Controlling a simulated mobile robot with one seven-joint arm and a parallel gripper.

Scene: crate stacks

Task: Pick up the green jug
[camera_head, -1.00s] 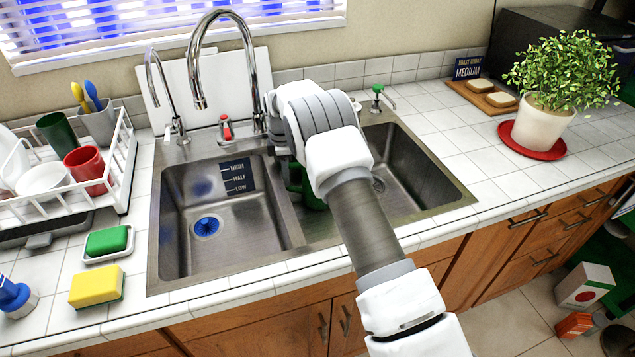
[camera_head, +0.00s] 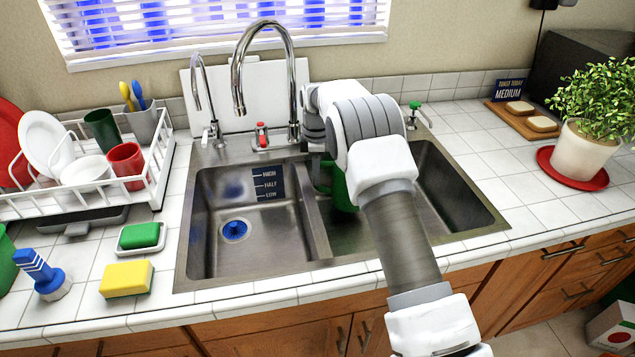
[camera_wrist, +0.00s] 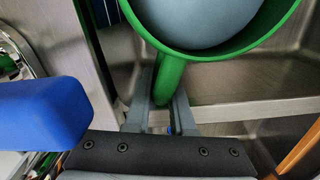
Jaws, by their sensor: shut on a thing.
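The green jug (camera_head: 343,192) is in or just above the right sink basin, close to the divider. My arm partly hides it in the head view. In the wrist view the jug (camera_wrist: 222,52) shows its round green rim at the top, with a grey-blue inside, and its green handle points down toward me. My gripper (camera_wrist: 162,100) has one finger on each side of the handle and is shut on it. In the head view my gripper's fingers are hidden behind my arm. I cannot tell whether the jug's base touches the basin floor.
The left basin (camera_head: 213,215) has a blue drain and a level label. A tall tap (camera_head: 238,75) stands behind. A white dish rack (camera_head: 155,185) is at the left, a potted plant (camera_head: 577,150) at the right. A blue block (camera_wrist: 40,115) is close in the wrist view.

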